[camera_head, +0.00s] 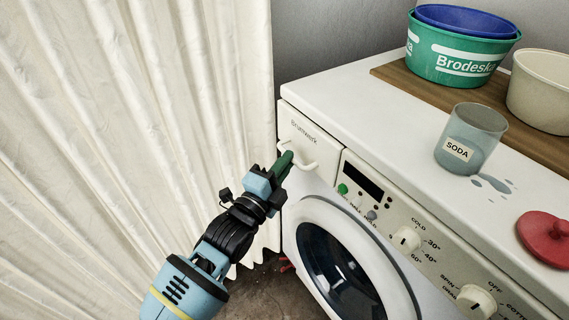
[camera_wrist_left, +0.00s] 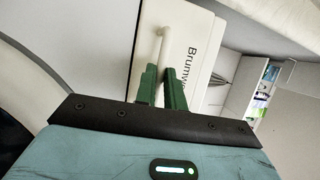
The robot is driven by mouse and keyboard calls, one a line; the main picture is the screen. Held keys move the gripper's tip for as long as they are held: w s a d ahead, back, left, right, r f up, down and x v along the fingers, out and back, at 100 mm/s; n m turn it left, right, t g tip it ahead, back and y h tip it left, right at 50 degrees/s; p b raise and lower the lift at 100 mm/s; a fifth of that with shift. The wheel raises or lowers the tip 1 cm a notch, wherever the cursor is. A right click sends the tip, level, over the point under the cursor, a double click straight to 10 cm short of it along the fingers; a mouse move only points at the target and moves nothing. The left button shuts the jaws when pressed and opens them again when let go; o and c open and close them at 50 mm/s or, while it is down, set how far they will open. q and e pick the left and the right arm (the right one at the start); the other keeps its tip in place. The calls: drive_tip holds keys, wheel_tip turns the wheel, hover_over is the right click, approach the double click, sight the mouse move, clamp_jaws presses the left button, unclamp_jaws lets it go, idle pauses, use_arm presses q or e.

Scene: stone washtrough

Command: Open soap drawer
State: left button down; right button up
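The soap drawer (camera_head: 308,137) is the cream front at the washing machine's upper left corner, marked "Brumwerk". Its front looks flush with the machine. A pale bar handle (camera_head: 308,168) stands out from its lower part. My left gripper (camera_head: 286,158) reaches up to the handle's left end. In the left wrist view, the two green fingers (camera_wrist_left: 160,76) stand a little apart, and the handle (camera_wrist_left: 161,45) rises beyond their tips with its lower end at the gap. I cannot tell whether they touch it. The drawer front (camera_wrist_left: 182,40) fills the space behind. My right gripper is not in view.
On top stand a soda cup (camera_head: 472,135) beside a spill, a red lid (camera_head: 546,240), a green tub (camera_head: 455,62) and a cream tub (camera_head: 540,90). A curtain (camera_head: 130,120) hangs left.

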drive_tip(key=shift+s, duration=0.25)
